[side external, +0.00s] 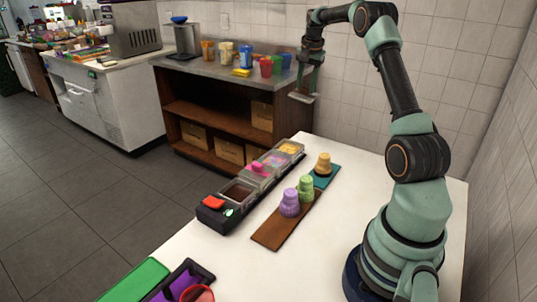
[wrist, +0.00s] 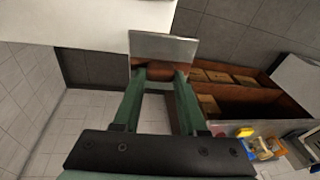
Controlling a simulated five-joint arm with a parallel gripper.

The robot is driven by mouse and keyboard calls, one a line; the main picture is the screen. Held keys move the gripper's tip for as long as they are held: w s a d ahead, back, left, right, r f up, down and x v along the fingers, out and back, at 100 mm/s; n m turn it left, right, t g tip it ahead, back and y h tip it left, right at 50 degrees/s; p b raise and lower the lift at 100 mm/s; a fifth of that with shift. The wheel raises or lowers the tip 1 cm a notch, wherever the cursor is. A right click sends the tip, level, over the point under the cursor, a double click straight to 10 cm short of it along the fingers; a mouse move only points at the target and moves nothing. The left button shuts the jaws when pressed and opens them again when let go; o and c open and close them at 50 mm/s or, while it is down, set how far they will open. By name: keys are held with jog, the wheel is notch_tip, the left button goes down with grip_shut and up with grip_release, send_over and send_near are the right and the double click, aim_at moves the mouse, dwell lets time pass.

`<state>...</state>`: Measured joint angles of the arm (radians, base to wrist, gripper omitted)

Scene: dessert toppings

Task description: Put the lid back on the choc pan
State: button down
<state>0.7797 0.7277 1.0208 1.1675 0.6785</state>
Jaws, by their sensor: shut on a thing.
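The choc pan (side external: 238,191) is the section with dark brown contents near the front end of the black topping rail; its top looks uncovered. My gripper (side external: 303,90) is high up, beyond the far end of the rail. It is shut on a flat, pale grey lid (side external: 301,98), well clear of the table. In the wrist view, the lid (wrist: 163,46) sits past the fingertips of my gripper (wrist: 160,75), with a brown part, perhaps its handle, between them. The lid's underside is hidden in the wrist view.
Other pans with pink and yellow toppings line the rail (side external: 212,220). A brown board (side external: 268,236) holds purple and green stacked pieces; a tan one stands on a teal board (side external: 327,181). A purple tray and green block lie at the front. A wooden shelf counter (side external: 215,118) stands behind.

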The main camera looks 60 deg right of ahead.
jog(key=shift+r, duration=0.5)
jog(key=shift+w+a+r, duration=0.15)
jog(key=shift+a+r, duration=0.05)
jog(key=shift+a, duration=0.1)
jog(key=w+a+f+n+y, duration=0.1)
jog(key=w+a+f+n, duration=0.15)
jog(key=a+n, duration=0.75)
jog(key=w+a+f+n, duration=0.1)
jog(key=a+f+n, duration=0.25)
jog(key=a, duration=1.45)
jog(key=s+a+f+n, duration=0.3)
jog(key=s+a+n, duration=0.1)
jog(key=a, duration=0.5)
jog(key=shift+m+y, duration=0.25)
jog(key=shift+y, duration=0.05)
jog(key=shift+d+f, duration=0.15)
jog(key=shift+f, duration=1.2)
jog(key=shift+d+f, duration=0.15)
jog(key=shift+f, duration=1.2)
jog(key=shift+a+f, duration=0.1)
jog(key=shift+f, duration=0.4)
